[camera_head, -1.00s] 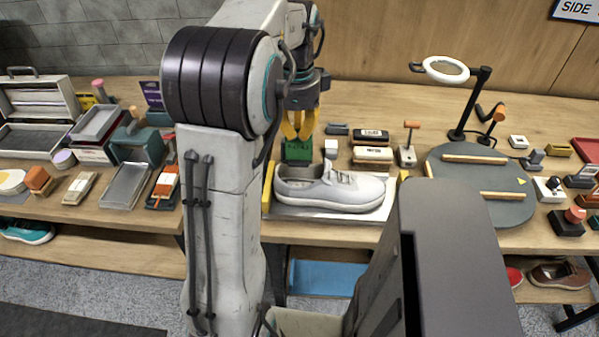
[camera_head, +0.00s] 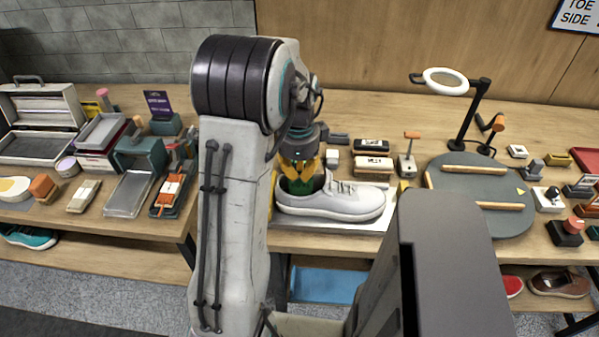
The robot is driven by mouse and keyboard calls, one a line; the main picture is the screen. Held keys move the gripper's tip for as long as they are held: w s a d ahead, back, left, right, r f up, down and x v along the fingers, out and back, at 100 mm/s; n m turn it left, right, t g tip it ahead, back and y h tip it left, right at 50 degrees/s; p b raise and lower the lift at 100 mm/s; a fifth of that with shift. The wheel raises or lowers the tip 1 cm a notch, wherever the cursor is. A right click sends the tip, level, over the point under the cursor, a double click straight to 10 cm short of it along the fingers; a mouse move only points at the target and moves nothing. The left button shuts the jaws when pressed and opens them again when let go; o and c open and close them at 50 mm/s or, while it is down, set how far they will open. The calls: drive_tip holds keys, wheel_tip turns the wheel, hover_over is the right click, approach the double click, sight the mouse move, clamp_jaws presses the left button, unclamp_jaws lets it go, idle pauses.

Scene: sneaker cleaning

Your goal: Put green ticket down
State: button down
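A white and grey sneaker (camera_head: 345,203) lies on its side-on length on a pale mat (camera_head: 375,222) at the table's front edge, toe to the right. My gripper (camera_head: 302,182), with yellow fingers, points down over the sneaker's heel opening. Its fingers are around a small green piece (camera_head: 302,187), which seems to be the green ticket. The green piece shows only in part between the fingers, at the shoe's opening. I cannot tell whether it touches the shoe's inside.
Behind the sneaker stand small boxes (camera_head: 373,165) and an orange-handled tool (camera_head: 408,155). A round grey board (camera_head: 480,185) and a ring lamp (camera_head: 446,80) are to the right. Trays (camera_head: 130,193) and a dark green holder (camera_head: 137,152) stand left of my arm.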

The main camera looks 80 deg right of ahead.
drive_tip(key=shift+f, duration=0.25)
drive_tip(key=c, duration=1.4)
unclamp_jaws()
drive_tip(key=shift+r, duration=0.1)
drive_tip(key=r, duration=0.4)
drive_tip(key=r+b, duration=0.1)
drive_tip(key=r, duration=0.3)
drive_tip(key=r+b, duration=0.1)
drive_tip(key=r, duration=0.3)
drive_tip(key=shift+a+r, duration=0.1)
drive_tip(key=shift+a, duration=0.25)
